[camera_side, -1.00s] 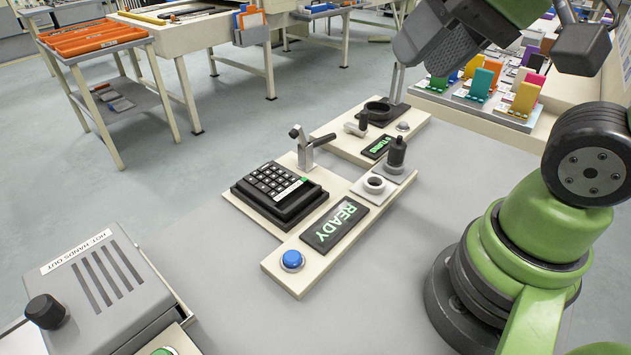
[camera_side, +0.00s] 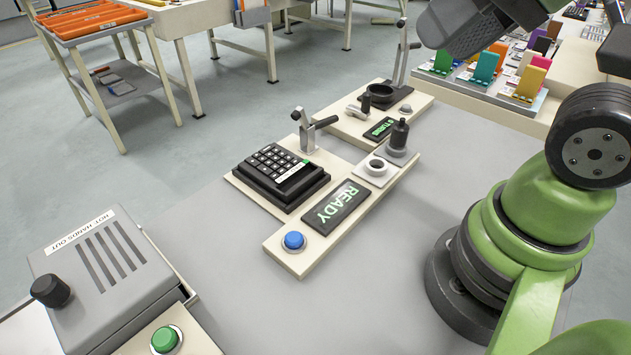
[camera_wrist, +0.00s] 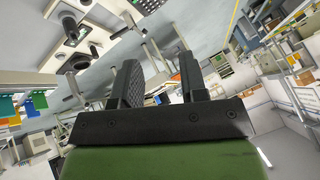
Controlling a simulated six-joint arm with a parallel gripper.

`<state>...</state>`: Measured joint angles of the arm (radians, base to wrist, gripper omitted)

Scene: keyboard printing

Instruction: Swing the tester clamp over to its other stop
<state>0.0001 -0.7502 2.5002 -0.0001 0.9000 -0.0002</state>
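The tester clamp (camera_side: 308,132) is a small metal bracket with a black handle. It stands at the back edge of the tester plate, behind the black keypad (camera_side: 282,176), and its handle points right in the side view. My gripper (camera_wrist: 160,82) has its two dark fingers apart with nothing between them in the wrist view. In the side view only its dark lower part (camera_side: 462,25) shows at the top edge, above and to the right of the clamp and apart from it. Which stop the clamp rests at is too small to tell.
A READY display (camera_side: 336,206) and a blue button (camera_side: 293,241) sit in front of the keypad. A black knob post (camera_side: 398,138) and a second station with an upright lever (camera_side: 401,55) stand behind right. A grey hot box (camera_side: 105,270) is at lower left. Bare table lies between.

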